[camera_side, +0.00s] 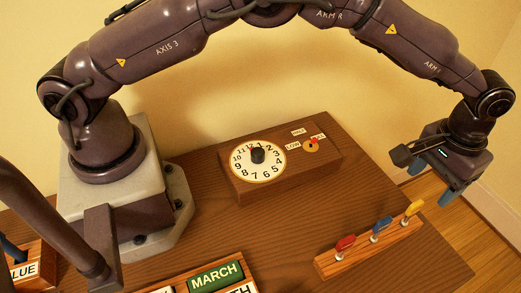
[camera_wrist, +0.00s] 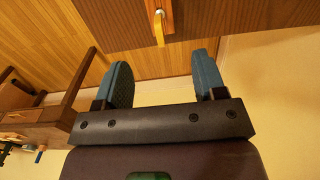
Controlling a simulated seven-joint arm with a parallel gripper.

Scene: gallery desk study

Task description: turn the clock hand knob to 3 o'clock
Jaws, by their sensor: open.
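The clock dial (camera_side: 242,168) is a white numbered disc on the sloped face of a wooden box (camera_side: 290,177) at the middle of the desk. Its black knob (camera_side: 258,156) stands at the dial's centre. A small red mark shows at the knob's upper left, near the 12; the exact pointing of the hand is too small to tell. My gripper (camera_side: 431,183) is open and empty, high at the right, well away from the knob. In the wrist view its two blue fingers (camera_wrist: 161,68) are spread apart with nothing between them; the clock is not in that view.
A small orange dial (camera_side: 311,147) with label plates sits right of the clock. A wooden rack (camera_side: 345,262) with red, blue and yellow keys lies at the front right; a yellow key (camera_wrist: 159,30) shows in the wrist view. A green MARCH block (camera_side: 216,277) is at the front.

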